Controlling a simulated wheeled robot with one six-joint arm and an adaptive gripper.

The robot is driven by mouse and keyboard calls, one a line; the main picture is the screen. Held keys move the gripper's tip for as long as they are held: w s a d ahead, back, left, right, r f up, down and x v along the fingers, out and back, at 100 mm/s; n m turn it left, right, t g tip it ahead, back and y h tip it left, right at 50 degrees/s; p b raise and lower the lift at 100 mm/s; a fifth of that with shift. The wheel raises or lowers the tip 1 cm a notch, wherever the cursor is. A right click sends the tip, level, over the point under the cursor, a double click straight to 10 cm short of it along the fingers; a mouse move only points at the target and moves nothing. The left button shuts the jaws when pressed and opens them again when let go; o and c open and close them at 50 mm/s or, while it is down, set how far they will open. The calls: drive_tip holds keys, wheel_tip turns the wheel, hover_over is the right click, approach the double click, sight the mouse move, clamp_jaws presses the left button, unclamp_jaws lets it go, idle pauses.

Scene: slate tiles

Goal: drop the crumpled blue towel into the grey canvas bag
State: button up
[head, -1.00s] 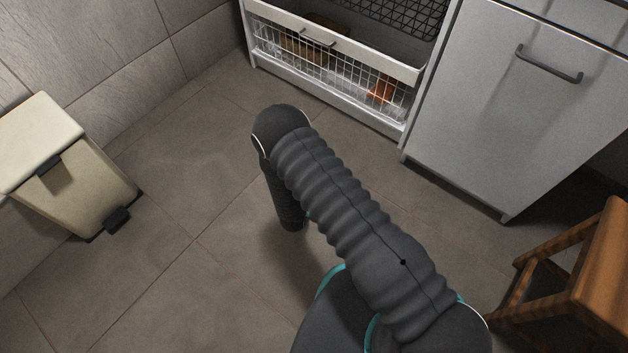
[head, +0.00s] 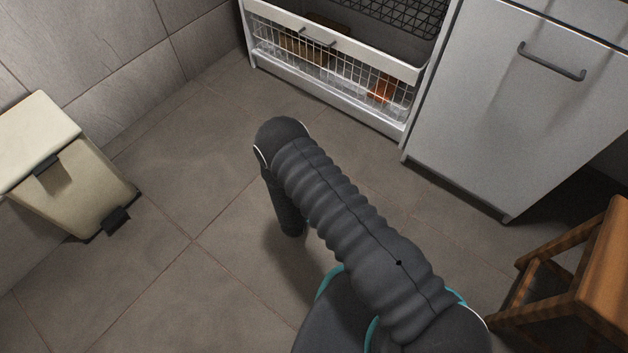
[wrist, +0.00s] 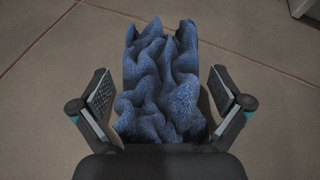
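The crumpled blue towel (wrist: 160,85) lies on the tiled floor in the wrist view. My gripper (wrist: 160,92) is open, with one finger on each side of the towel. A gap shows between the towel and each finger pad, so it is not gripped. The towel's near end is hidden behind the gripper's palm. In the head view my arm hides the towel and the gripper. The grey canvas bag is in neither view.
A beige pedal bin (head: 75,185) stands by the wall at left. A white unit with wire baskets (head: 330,65) and a white cabinet (head: 510,110) stand at the back. A wooden stool (head: 590,270) is at right. The floor (head: 150,260) at left is clear.

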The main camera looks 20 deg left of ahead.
drive_tip(key=shift+s+r+p, duration=0.1)
drive_tip(key=shift+p, duration=0.3)
drive_tip(key=v, duration=0.9)
drive_tip(key=p+v, duration=0.1)
drive_tip(key=v, duration=0.3)
drive_tip(key=shift+s+d, duration=0.25)
drive_tip(key=shift+s, duration=0.15)
